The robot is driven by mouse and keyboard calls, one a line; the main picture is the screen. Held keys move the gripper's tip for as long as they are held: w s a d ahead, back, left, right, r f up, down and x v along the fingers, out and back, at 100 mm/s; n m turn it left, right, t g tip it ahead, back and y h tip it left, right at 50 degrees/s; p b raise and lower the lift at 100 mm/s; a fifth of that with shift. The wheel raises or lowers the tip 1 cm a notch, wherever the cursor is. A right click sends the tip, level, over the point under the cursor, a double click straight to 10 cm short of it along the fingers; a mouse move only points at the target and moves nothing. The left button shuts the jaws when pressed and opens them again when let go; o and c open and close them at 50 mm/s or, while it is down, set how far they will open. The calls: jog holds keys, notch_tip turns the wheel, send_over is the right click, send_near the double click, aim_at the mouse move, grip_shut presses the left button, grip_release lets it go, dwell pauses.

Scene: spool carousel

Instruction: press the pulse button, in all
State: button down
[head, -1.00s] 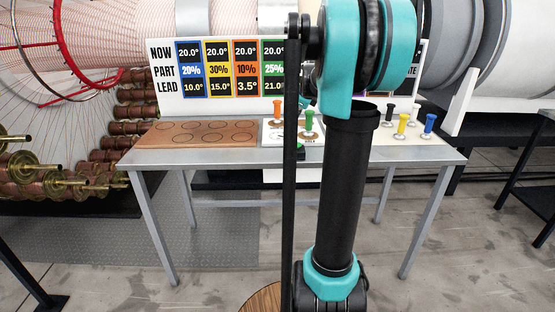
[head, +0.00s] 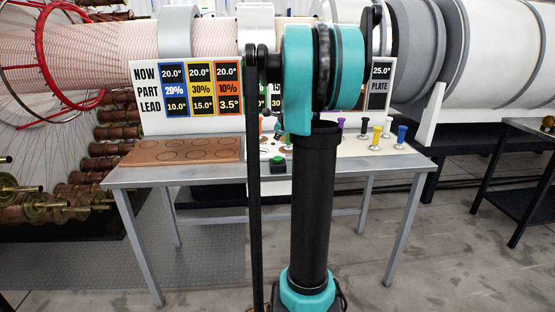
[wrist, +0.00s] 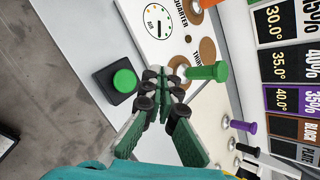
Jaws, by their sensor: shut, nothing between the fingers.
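The pulse button looks to be the green round cap on a square black box (wrist: 123,81), on the grey table edge in the wrist view. In the head view the button (head: 277,165) shows at the table's front edge, just left of my arm. My gripper (wrist: 166,78) is shut and empty in the wrist view. Its fingertips are right of the button in the picture, between it and a green peg (wrist: 207,72). I cannot tell their height above the table.
A white panel with a dial (wrist: 157,22) lies beside the button. Purple (wrist: 243,126), black, yellow and blue pegs stand to the right on the table (head: 200,172). A brown board with circles (head: 182,151) lies at the left. A sign (head: 150,112) stands behind.

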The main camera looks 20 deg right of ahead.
aim_at(278, 158)
jog(key=shift+f, duration=3.1)
jog(key=shift+f, duration=0.2)
jog(key=shift+f, duration=0.2)
jog(key=shift+f, duration=0.5)
jog(key=shift+r, duration=0.9)
jog(key=shift+r, duration=0.1)
jog(key=shift+r, duration=2.4)
